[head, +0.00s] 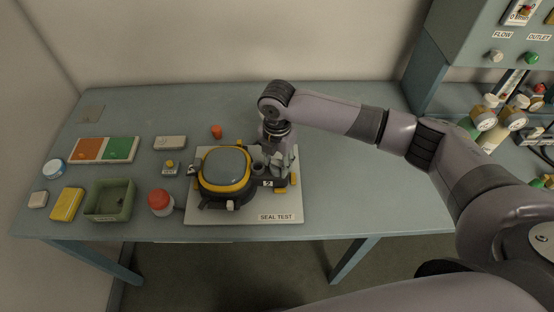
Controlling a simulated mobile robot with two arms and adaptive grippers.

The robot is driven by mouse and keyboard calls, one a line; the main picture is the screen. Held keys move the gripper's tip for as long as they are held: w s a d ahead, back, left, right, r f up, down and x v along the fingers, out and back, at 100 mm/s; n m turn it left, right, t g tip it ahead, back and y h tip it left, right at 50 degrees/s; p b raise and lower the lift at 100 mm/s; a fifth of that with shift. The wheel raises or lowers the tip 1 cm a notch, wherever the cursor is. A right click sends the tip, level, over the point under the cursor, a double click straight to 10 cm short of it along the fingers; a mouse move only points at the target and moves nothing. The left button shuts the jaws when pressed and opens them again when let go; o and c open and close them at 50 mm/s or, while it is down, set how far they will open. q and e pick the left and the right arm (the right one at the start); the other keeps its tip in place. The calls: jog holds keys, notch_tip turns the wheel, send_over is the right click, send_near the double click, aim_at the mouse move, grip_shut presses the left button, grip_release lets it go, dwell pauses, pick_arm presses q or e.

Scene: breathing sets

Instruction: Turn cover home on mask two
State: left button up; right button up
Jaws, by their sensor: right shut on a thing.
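A mask with a grey lens and a yellow rim (226,170) lies on a pale board (211,216) marked SEAL TEST. A tag reading 2 (268,183) shows at its right side. My right gripper (279,175) points down at the mask's right side, beside the tag. It is shut on a part there, which the fingers mostly hide; I cannot tell its shape or how far it is turned. A small dark round port (258,166) shows just left of the fingers. My left gripper is not in view.
Left of the board are a red-topped knob (159,201), a green tray (110,202), a yellow block (67,204) and an orange-and-green panel (103,150). An orange cap (216,131) stands behind the board. The table's right part (360,180) is clear.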

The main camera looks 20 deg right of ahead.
jog(key=shift+r+m+p, duration=0.15)
jog(key=shift+m+p, duration=1.2)
jog(key=shift+m, duration=0.45)
jog(key=shift+p, duration=0.3)
jog(key=shift+m+p, duration=1.5)
jog(key=shift+m, duration=0.4)
jog(key=shift+a+p, duration=0.1)
jog(key=shift+p, duration=0.2)
